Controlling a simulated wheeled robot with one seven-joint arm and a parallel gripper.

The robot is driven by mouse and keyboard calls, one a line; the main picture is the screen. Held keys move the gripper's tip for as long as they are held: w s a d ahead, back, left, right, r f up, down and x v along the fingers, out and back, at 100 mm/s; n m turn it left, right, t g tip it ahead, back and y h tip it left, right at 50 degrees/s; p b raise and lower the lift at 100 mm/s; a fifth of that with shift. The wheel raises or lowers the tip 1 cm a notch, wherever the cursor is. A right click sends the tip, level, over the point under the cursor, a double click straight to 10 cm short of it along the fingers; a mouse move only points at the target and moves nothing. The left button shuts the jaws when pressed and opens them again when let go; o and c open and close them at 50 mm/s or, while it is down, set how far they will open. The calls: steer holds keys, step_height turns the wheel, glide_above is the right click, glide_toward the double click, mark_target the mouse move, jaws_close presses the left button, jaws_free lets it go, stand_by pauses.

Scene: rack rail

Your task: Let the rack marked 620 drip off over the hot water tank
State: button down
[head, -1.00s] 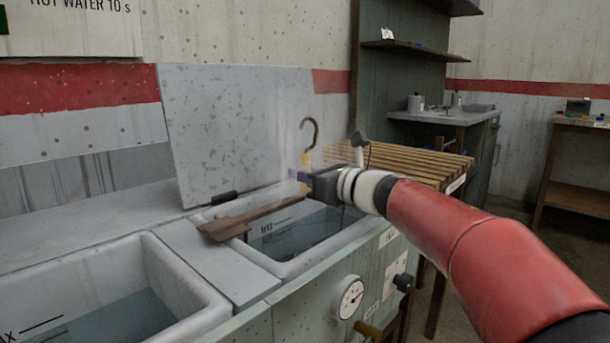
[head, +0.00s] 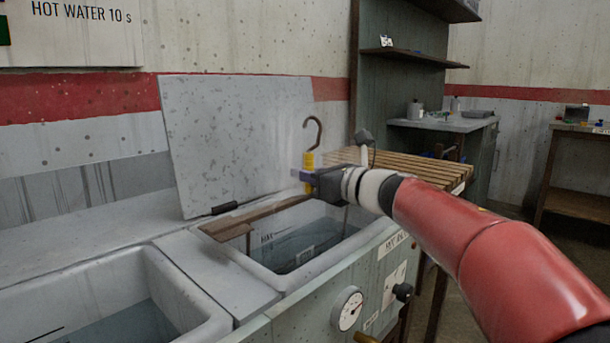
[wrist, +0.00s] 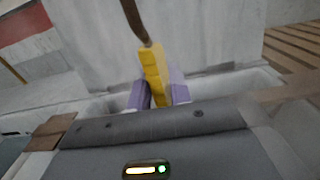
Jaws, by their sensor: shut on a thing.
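My gripper (head: 308,178) is shut on the yellow grip (head: 308,161) of a rack with a dark, rusty hook (head: 313,133) on top. The wrist view shows the yellow grip (wrist: 154,72) between the purple finger pads. A brown bar (head: 262,215), apparently the rack's crosspiece, spans above the rear of the open tank (head: 357,246), with a short piece hanging at its left end. The rest of the rack is hidden. No number is readable on it. The tank holds dark water below its rim. I cannot tell whether the bar touches the rim.
The raised grey lid (head: 240,135) stands behind the tank. A second water basin (head: 125,305) lies front left. A slatted wooden stand (head: 420,168) is beyond my gripper. A wall sign (head: 83,35) reads "HOT WATER 10 s". A dial (head: 347,309) is on the tank's front.

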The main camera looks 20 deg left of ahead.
steer(key=b+v, duration=0.3)
steer(key=v, duration=0.5)
stand_by(0.4)
steer(key=c, duration=1.9)
jaws_free()
jaws_close()
steer(key=shift+r, duration=0.1)
